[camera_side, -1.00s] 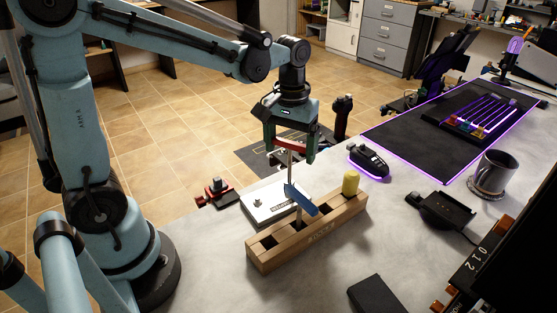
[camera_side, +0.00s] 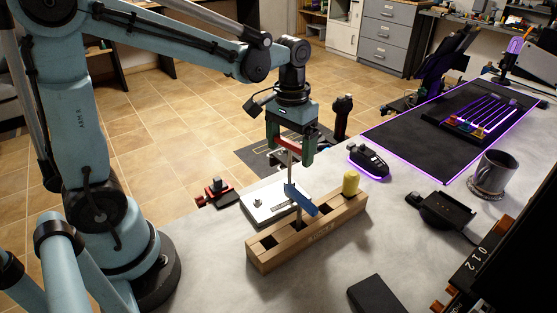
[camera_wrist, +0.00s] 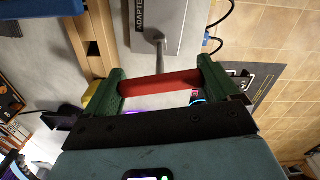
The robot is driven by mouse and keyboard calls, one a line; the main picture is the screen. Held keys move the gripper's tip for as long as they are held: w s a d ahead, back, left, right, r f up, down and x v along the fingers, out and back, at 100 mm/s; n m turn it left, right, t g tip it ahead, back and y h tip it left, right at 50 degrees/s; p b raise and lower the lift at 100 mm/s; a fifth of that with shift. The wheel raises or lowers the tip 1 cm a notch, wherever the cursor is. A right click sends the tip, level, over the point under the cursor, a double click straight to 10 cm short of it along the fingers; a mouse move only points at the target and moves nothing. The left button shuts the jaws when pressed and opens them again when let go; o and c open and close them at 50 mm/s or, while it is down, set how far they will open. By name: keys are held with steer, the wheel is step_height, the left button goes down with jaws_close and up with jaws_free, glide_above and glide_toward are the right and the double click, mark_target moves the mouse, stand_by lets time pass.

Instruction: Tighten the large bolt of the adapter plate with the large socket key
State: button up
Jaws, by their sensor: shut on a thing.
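The adapter plate (camera_side: 262,215) is a light flat block on the table, with a silver bolt (camera_side: 257,203) on top. In the wrist view the plate (camera_wrist: 190,25) shows its label; no bolt is visible there. My gripper (camera_side: 290,151) is shut on the red handle (camera_wrist: 160,84) of a socket key, which lies across between the green fingers. The key's shaft (camera_side: 290,167) points down.
A wooden holder (camera_side: 325,225) stands in front of the plate, with the blue-handled key and a yellow handle (camera_side: 350,183) in it and empty slots at left. A red and black item (camera_side: 216,191) is left of the plate.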

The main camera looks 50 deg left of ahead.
steer(key=shift+m, duration=0.3)
steer(key=shift+m, duration=0.7)
steer(key=shift+m, duration=0.8)
steer(key=shift+m, duration=0.8)
